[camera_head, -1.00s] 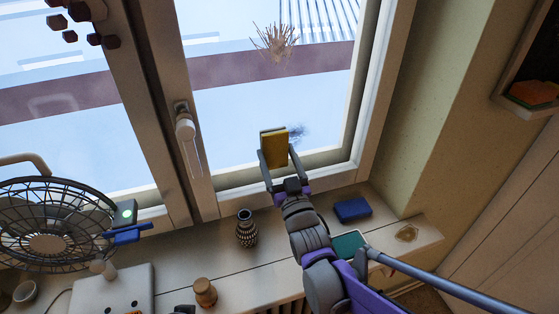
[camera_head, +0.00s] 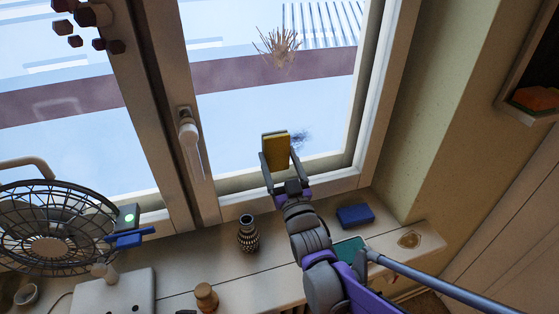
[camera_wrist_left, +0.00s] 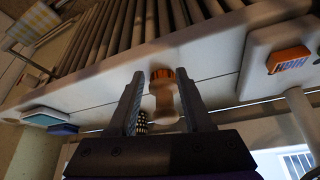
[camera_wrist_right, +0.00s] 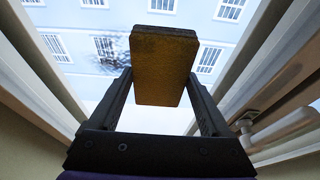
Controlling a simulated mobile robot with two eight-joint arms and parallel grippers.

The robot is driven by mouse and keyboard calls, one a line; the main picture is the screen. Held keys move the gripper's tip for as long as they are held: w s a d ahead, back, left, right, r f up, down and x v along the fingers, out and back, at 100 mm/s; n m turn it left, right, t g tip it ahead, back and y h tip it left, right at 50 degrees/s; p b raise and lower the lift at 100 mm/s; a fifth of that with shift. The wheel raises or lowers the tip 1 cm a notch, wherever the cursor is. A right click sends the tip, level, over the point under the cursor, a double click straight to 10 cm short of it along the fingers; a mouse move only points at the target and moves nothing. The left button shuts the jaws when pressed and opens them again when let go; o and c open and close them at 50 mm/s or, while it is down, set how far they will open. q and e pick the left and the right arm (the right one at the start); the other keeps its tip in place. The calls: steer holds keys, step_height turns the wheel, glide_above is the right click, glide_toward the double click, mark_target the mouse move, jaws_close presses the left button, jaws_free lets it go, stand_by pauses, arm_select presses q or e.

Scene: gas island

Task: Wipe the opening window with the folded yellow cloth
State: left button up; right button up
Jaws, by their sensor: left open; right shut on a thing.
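The folded yellow cloth (camera_head: 275,150) is upright in my right gripper (camera_head: 281,166), in front of the lower part of the opening window (camera_head: 235,120). My right gripper is shut on the cloth, which also shows in the right wrist view (camera_wrist_right: 164,65). I cannot tell whether the cloth touches the glass. The window handle (camera_head: 188,132) is on the frame to the left. My left gripper (camera_wrist_left: 165,100) is open, with a wooden pepper-mill-like object (camera_wrist_left: 164,95) beyond its fingers.
On the sill stand a patterned vase (camera_head: 248,234), a blue block (camera_head: 355,215), a green-topped item (camera_head: 349,247) and a small wooden object (camera_head: 206,296). A wire-cage fan (camera_head: 48,228) is at the left. A wall niche holds an orange-green sponge (camera_head: 535,99).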

mark_target(299, 139)
steer(key=shift+w+a, duration=0.15)
steer(key=shift+w, duration=0.35)
steer(key=shift+w+d+b, duration=0.15)
steer(key=shift+w+d, duration=0.5)
steer(key=shift+d, duration=1.25)
steer(key=shift+w+d+b, duration=0.15)
steer(key=shift+w+d, duration=0.45)
steer(key=shift+d, duration=1.35)
steer(key=shift+w+d+b, duration=0.15)
steer(key=shift+w+d, duration=0.5)
steer(key=shift+d, duration=1.25)
steer(key=shift+s+a+p, duration=0.15)
steer(key=shift+s+a, duration=0.5)
steer(key=shift+a, duration=1.25)
steer(key=shift+s+a+p, duration=0.15)
steer(key=shift+s+a, duration=0.45)
steer(key=shift+a, duration=1.35)
steer(key=shift+s+a+p, duration=0.15)
steer(key=shift+s+a, duration=0.5)
steer(key=shift+a, duration=1.25)
steer(key=shift+w+d+b, duration=0.15)
steer(key=shift+w+d, duration=0.5)
steer(key=shift+d, duration=1.25)
steer(key=shift+w+d+b, duration=0.15)
steer(key=shift+w+d, duration=0.45)
steer(key=shift+d, duration=1.35)
steer(key=shift+w+d+b, duration=0.15)
steer(key=shift+w+d, duration=0.5)
steer(key=shift+d, duration=1.25)
